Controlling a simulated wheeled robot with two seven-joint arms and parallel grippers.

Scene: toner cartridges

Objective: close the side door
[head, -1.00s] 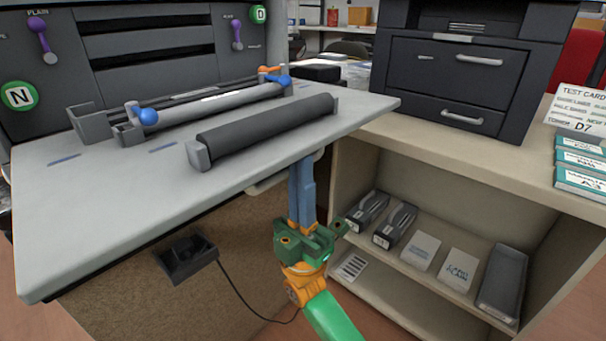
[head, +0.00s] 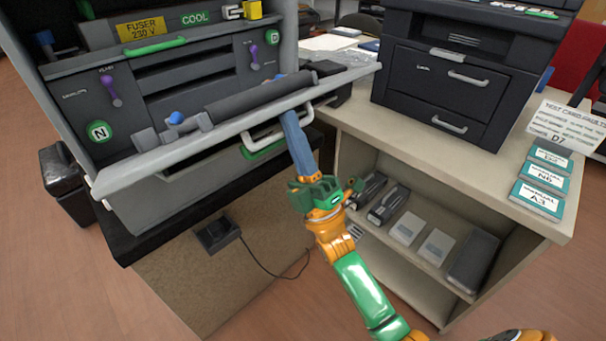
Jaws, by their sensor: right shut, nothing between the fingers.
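The side door (head: 225,133) is the light grey hinged panel on the dark printer. It is partly raised, its front edge tilted up and seen nearly edge-on. A dark roller (head: 262,95) and a blue knob (head: 175,118) show on its inner side, partly hidden by the edge. A white handle (head: 268,138) hangs below the door. My right gripper (head: 290,118) is shut and empty, its blue fingers pointing up against or just under the door's outer face beside the handle; exact contact is hidden. My left gripper is not in view.
The printer front shows a green N badge (head: 99,132) and purple levers. At right, a beige counter (head: 400,135) carries a second dark machine (head: 455,80) and teal boxes (head: 540,198); its open shelf holds cartridges. A small black box (head: 217,233) with a cable is below the door.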

